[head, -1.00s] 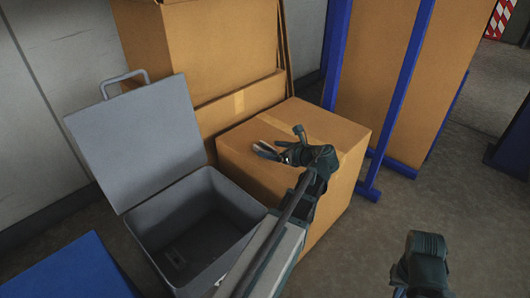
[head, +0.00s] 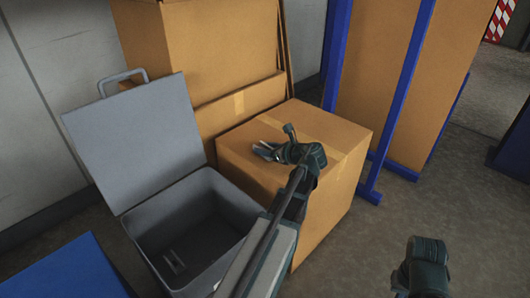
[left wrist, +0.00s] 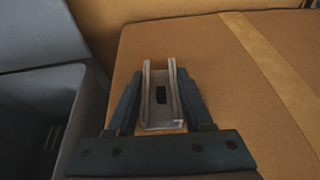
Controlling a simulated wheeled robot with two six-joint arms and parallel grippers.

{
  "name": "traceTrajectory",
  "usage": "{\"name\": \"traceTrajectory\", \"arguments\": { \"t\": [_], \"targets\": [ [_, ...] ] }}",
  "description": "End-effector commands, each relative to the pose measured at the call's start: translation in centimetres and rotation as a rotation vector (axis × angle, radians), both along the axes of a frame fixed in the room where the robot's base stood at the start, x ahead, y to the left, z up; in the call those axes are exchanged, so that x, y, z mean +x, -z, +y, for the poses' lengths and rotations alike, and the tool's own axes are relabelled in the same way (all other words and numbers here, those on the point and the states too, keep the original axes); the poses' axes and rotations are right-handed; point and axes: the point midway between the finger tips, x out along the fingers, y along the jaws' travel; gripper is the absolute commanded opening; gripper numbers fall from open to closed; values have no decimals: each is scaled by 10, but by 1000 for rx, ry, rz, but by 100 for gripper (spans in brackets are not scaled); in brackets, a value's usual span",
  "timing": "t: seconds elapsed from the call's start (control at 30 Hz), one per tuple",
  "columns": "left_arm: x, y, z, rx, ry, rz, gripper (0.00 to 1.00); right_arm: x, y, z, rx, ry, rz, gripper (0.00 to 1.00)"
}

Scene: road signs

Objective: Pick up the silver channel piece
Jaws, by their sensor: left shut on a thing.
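The silver channel piece (left wrist: 160,108) is a short U-shaped metal piece with a dark slot in its floor. In the left wrist view it sits between the two fingers of my left gripper (left wrist: 160,100), which is shut on it. In the head view my left gripper (head: 266,151) is over the top of the cardboard box (head: 330,145), and the piece shows only as a small light shape between the fingers. I cannot tell whether the piece still touches the box top. In the head view, part of my right arm shows at the lower right, but its fingers are not visible.
An open grey bin (head: 155,246) with its lid (head: 135,140) raised stands left of the box, with a small light item inside. Larger cardboard boxes (head: 200,45) stand behind. A blue rack frame (head: 400,90) is at the right, and a blue surface (head: 65,272) at the lower left.

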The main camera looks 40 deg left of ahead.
Motion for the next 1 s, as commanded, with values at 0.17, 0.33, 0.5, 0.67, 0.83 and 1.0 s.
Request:
{"name": "traceTrajectory", "arguments": {
  "t": [0.17,0.33,0.5,0.67,0.83,1.0],
  "targets": [
    [0,0,0,0,0,0,0,0,0,0,0,0,0,0],
    [0,-1,0,0,0,0,0,0,-1,0,0,0,0,0],
    [0,-8,0,0,0,0,0,0,-8,0,0,0,0,0],
    [0,-22,0,0,0,0,0,0,-22,0,0,0,1,0],
    [0,-43,0,0,0,0,0,0,-43,0,-1,-3,2,0],
    [-29,-40,-33,1,4,1,0,0,-40,0,-1,-4,2,0]
  ]
}}
